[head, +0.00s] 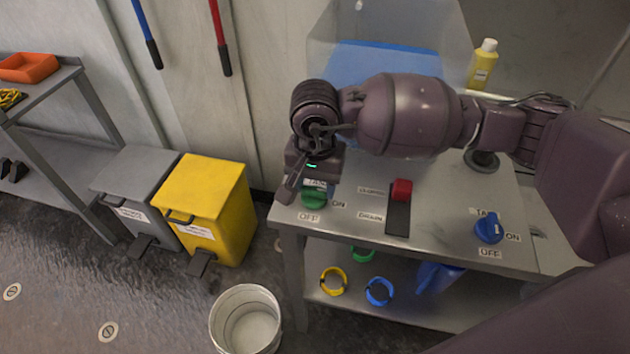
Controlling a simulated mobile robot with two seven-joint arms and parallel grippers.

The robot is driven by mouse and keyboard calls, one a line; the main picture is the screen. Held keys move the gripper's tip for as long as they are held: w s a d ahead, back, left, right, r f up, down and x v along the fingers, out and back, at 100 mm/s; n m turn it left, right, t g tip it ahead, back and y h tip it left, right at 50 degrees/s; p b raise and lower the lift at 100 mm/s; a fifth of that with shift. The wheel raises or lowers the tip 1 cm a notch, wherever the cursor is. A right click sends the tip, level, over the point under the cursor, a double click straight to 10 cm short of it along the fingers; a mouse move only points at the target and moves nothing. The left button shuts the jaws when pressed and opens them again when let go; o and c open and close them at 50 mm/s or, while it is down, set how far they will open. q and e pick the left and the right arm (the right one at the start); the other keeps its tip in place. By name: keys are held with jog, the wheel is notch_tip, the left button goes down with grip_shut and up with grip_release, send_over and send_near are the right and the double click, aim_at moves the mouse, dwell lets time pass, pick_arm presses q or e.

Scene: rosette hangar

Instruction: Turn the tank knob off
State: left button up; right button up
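A green knob (314,198) sits at the left front of the metal bench. Its upper label is partly covered and starts with "TA"; ON is on its right and OFF below it. A blue knob (489,229) at the right front has similar labels. My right gripper (303,188) points down just above the green knob. One finger shows to the left of the knob; the other is not clear, and I cannot tell whether they touch the knob. My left gripper is not in view.
A red-handled slide switch (401,190) stands between the knobs. The bench's lower shelf (415,302) holds yellow, blue and green rings. A white bucket (246,322) stands on the floor, with yellow (225,193) and grey (137,180) bins at left. A yellow bottle (483,66) stands behind my arm.

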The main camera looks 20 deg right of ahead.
jog(key=c, duration=0.4)
jog(key=shift+o, duration=0.2)
